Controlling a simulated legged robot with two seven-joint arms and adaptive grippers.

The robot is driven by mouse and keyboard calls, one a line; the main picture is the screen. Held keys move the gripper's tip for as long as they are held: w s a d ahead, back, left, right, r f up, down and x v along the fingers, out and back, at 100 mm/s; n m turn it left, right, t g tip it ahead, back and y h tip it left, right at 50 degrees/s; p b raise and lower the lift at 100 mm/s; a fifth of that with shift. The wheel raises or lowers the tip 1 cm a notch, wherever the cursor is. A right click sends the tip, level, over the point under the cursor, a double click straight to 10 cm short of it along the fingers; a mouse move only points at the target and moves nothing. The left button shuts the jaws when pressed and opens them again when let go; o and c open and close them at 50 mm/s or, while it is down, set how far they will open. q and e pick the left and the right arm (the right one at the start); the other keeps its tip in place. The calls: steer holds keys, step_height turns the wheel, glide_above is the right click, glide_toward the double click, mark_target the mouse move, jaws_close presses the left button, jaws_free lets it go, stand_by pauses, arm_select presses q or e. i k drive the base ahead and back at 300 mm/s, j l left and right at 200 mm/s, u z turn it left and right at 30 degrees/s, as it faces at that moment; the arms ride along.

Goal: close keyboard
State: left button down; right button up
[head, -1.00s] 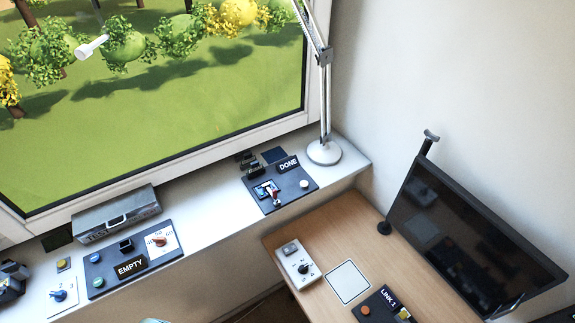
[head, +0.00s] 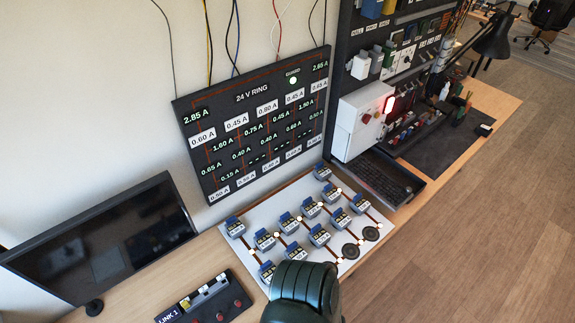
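A dark keyboard (head: 383,179) lies on a dark tray in the head view, right of centre. It sits below the white box with a lit red lamp (head: 362,120), near the wooden desk's front edge. Its keys face up and are partly visible. The box hides part of its back edge. Neither gripper's fingers show in the head view, and nothing of mine touches the keyboard.
A white board (head: 236,258) with several blue-topped modules lies left of the keyboard. A black 24 V RING panel (head: 258,130) stands behind it. A monitor (head: 110,245) is at the left, a dark mat (head: 440,145) and lamp (head: 492,42) at the right.

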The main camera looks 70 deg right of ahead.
mark_target(379, 184)
steer(key=z, duration=1.35)
steer(key=k+z, duration=0.1)
steer(key=z, duration=1.3)
steer(key=k+z, duration=0.1)
steer(key=z, duration=0.35)
